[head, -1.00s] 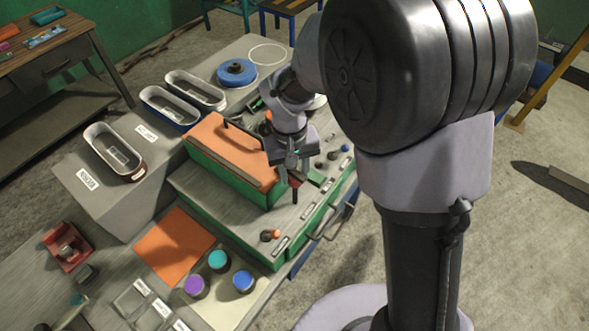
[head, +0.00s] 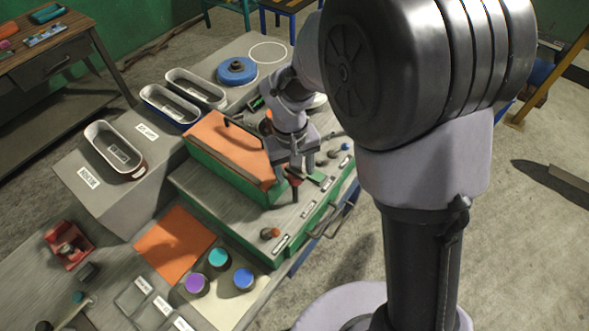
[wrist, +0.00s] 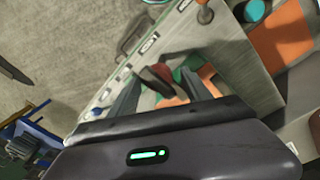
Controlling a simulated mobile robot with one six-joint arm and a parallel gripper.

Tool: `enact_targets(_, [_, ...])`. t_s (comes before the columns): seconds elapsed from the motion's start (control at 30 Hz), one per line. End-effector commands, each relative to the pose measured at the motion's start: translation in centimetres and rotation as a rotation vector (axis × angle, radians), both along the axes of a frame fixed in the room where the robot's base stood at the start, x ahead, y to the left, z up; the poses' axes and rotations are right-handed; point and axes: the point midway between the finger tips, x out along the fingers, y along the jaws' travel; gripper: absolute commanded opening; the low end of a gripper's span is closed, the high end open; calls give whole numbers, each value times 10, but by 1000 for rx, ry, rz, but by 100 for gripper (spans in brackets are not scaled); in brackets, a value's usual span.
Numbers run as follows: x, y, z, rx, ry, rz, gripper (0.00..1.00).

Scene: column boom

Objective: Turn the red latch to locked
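The red latch (head: 294,182) is on the green-sided case top, just below my gripper and partly hidden by it. It looks dark red with a dark lower end. In the wrist view the red latch (wrist: 162,71) shows between and beyond the two fingers. My gripper (head: 293,165) is open, with its fingers spread above the latch. In the wrist view my gripper (wrist: 160,88) holds nothing that I can see. I cannot tell which marked position the latch points to.
An orange-topped green block (head: 228,150) stands close left of my gripper. An orange-and-brown knob (head: 270,233) and several small knobs line the case edge. Purple, teal and blue round pieces stand in front. A drawer handle (head: 323,222) juts from the right side.

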Motion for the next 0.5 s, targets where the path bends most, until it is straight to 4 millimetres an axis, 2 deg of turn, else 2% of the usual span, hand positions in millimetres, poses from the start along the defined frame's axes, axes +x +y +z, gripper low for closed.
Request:
enact_targets(0.27, [0,0,4,0,-1,-1,57])
enact_targets(0.37, [0,1,21,1,-3,0,57])
enact_targets(0.5, [0,4,63,2,-5,-1,57])
